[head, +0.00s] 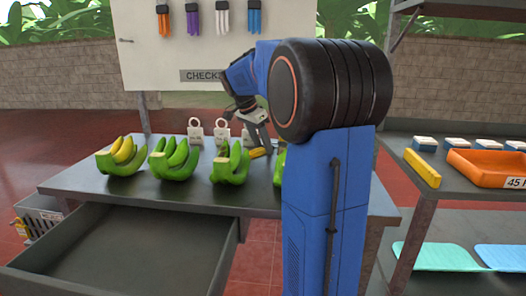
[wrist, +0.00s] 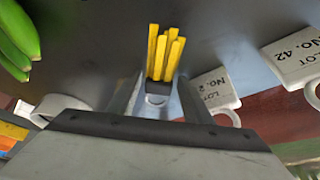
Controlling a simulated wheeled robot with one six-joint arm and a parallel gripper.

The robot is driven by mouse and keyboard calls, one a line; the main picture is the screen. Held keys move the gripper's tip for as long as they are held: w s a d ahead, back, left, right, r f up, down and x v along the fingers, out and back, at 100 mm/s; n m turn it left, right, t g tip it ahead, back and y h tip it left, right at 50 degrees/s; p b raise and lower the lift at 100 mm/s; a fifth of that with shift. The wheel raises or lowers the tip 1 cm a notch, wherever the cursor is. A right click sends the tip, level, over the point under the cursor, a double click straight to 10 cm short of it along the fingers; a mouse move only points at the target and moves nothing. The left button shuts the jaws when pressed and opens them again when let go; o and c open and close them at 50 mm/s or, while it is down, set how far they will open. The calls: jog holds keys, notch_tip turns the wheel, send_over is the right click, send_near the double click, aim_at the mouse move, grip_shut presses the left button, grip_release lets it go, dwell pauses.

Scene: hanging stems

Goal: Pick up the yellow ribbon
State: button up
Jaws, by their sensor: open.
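The yellow ribbon (wrist: 163,55), a bundle of several yellow strips with a dark clip at its near end, lies on the grey table (head: 75,181). In the head view the ribbon (head: 258,152) shows as a small yellow patch under my gripper (head: 259,143). In the wrist view my gripper (wrist: 160,92) is open, one finger on each side of the clip end. The strips stretch away beyond the fingertips. Whether the fingers touch the clip cannot be told.
White lot tags (head: 195,131) stand close by; two flank the gripper's right in the wrist view (wrist: 217,90). Green banana bunches (head: 175,158) line the table front. Ribbons in other colours (head: 193,20) hang on the board. An open drawer (head: 130,255) juts out below.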

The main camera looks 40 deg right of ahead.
aim_at(262, 148)
jog(key=c, duration=0.9)
notch_tip(262, 148, up, 18)
